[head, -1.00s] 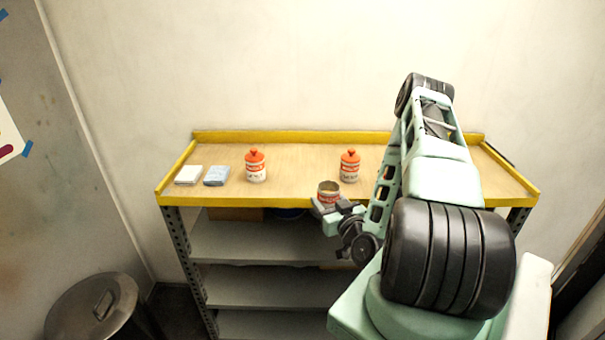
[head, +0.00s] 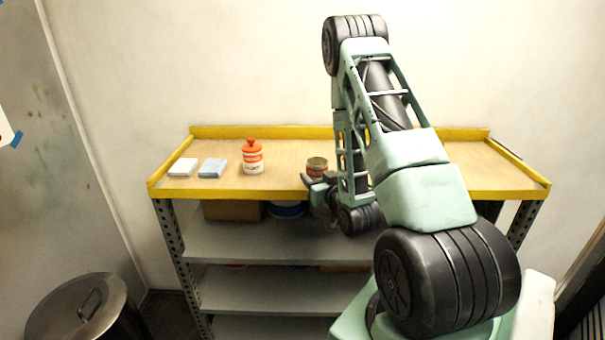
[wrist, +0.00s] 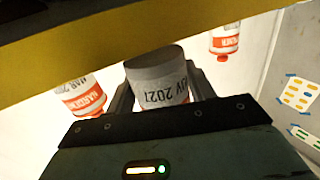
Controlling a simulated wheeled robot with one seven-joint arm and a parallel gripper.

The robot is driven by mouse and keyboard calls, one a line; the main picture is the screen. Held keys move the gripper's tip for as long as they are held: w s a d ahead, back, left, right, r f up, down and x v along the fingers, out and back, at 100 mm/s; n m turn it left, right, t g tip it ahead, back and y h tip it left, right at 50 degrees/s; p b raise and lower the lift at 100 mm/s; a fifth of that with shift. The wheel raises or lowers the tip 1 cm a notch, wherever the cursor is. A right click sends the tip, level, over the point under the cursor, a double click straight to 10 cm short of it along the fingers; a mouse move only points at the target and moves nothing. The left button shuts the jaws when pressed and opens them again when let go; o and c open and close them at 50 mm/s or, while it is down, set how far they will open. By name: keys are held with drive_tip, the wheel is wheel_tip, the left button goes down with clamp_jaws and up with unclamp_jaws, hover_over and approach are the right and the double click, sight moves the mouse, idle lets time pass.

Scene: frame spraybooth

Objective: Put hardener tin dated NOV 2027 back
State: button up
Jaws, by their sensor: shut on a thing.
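My gripper (head: 319,183) is shut on a tin (head: 317,165) at the front edge of the yellow-rimmed bench. In the wrist view the held tin (wrist: 158,82) sits between the two fingers (wrist: 160,95); its label reads "V 2027", the rest of the month being cut off. A plain grey-brown end faces up, and no orange lid shows on it. A white and orange hardener tin with an orange lid (head: 252,158) stands upright on the bench, left of the gripper. The wrist view shows two other hardener tins, one at left (wrist: 83,97) with part of a date, "MAR 20", and one at right (wrist: 225,40).
The bench (head: 400,194) has a raised yellow rim. Shelves below hold a cardboard box (head: 232,210) and a blue round item (head: 287,210). A lidded metal bin (head: 78,308) stands at lower left.

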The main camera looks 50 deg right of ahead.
drive_tip(key=shift+w+d+f+b, duration=0.3)
drive_tip(key=shift+w+b, duration=0.3)
drive_tip(key=shift+b, duration=2.1)
drive_tip(key=w, duration=0.1)
drive_tip(key=w+d, duration=0.1)
drive_tip(key=w+r+b, duration=0.1)
drive_tip(key=shift+w+d, duration=0.3)
drive_tip(key=p+x, duration=0.1)
drive_tip(key=x, duration=0.4)
drive_tip(key=shift+r, duration=0.1)
drive_tip(key=shift+f, duration=0.4)
drive_tip(key=shift+f, duration=0.2)
drive_tip(key=o, duration=1.1)
drive_tip(key=shift+s+r, duration=0.1)
drive_tip(key=shift+r, duration=0.1)
